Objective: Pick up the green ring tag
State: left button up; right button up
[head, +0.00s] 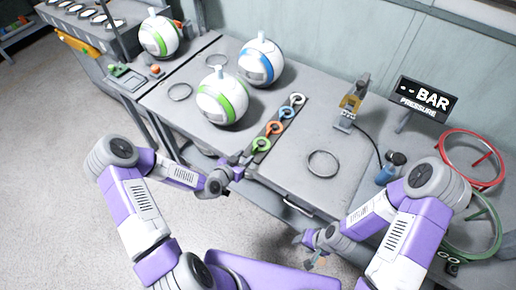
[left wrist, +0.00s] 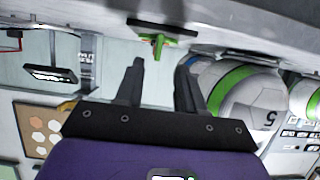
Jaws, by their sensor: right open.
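The green ring tag (head: 262,144) is the nearest tag on a dark strip (head: 269,135) at the table's front edge. In the left wrist view the green tag (left wrist: 158,42) shows just beyond the fingertips. My left gripper (head: 247,161) is at the table edge close to this tag. Its two fingers (left wrist: 160,66) are apart with nothing between them, and I see no contact with the tag. My right gripper (head: 308,251) is open and empty, low in front of the table.
Orange (head: 274,128), blue (head: 285,113) and white (head: 297,99) ring tags sit farther along the strip. Green-banded (head: 222,97) and blue-banded (head: 261,62) balls stand behind and left.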

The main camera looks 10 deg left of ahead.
aim_at(253, 150)
pick_arm(q)
jog(key=b+x, duration=0.1)
jog(key=x, duration=0.5)
jog(key=shift+w+d+r, duration=0.1)
jog(key=shift+w+d, duration=0.05)
jog(key=shift+d, duration=0.1)
jog(key=shift+c, duration=0.4)
grip_shut()
